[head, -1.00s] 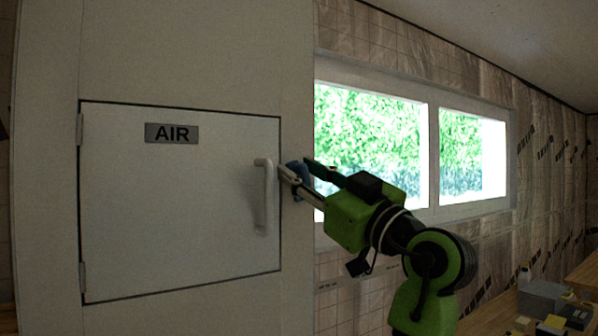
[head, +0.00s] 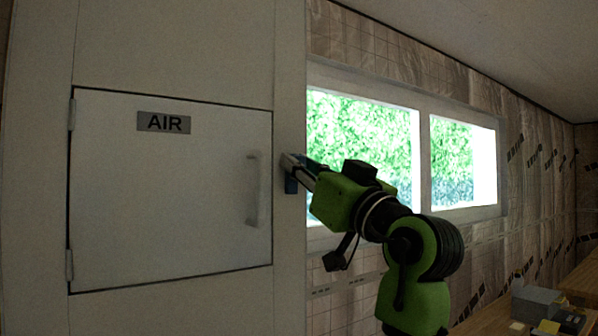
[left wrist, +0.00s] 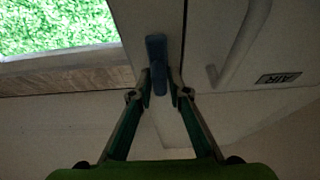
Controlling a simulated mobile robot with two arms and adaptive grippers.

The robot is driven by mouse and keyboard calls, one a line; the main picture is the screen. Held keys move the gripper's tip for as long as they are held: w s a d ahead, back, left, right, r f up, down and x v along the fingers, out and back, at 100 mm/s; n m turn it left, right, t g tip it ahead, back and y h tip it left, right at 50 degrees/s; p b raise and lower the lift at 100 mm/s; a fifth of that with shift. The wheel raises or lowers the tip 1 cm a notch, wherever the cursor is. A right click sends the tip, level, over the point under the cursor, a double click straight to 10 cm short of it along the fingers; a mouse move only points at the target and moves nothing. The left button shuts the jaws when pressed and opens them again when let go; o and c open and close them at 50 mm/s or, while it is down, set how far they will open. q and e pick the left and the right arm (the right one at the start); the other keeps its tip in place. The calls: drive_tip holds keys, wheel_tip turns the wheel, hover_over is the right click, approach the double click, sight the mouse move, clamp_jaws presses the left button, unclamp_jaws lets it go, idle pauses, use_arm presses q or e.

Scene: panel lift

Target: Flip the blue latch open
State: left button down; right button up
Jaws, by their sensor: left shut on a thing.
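The blue latch (head: 291,184) sits on the pale panel frame, just right of the closed AIR door (head: 160,220) and its white handle (head: 257,190). My left gripper (head: 289,162) comes in from the right and is shut on the latch, with its fingertips at the latch's upper part in the head view. In the left wrist view the latch (left wrist: 156,50) stands out as a blue bar, with its end between the two fingers of my left gripper (left wrist: 160,84). The fingers hide part of the latch in the head view. My right gripper is not in view.
A bright window (head: 365,145) is in the wall behind my left arm. A wooden bench (head: 582,280) with grey and yellow boxes (head: 537,300) stands at the lower right. The door's hinges are on its left edge.

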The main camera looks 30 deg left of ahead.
use_arm(q)
drive_tip(key=c, duration=2)
unclamp_jaws()
drive_tip(key=shift+c, duration=0.2)
drive_tip(key=shift+w+a, duration=0.1)
drive_tip(key=v, duration=0.7)
drive_tip(key=shift+d, duration=0.25)
drive_tip(key=shift+f, duration=0.15)
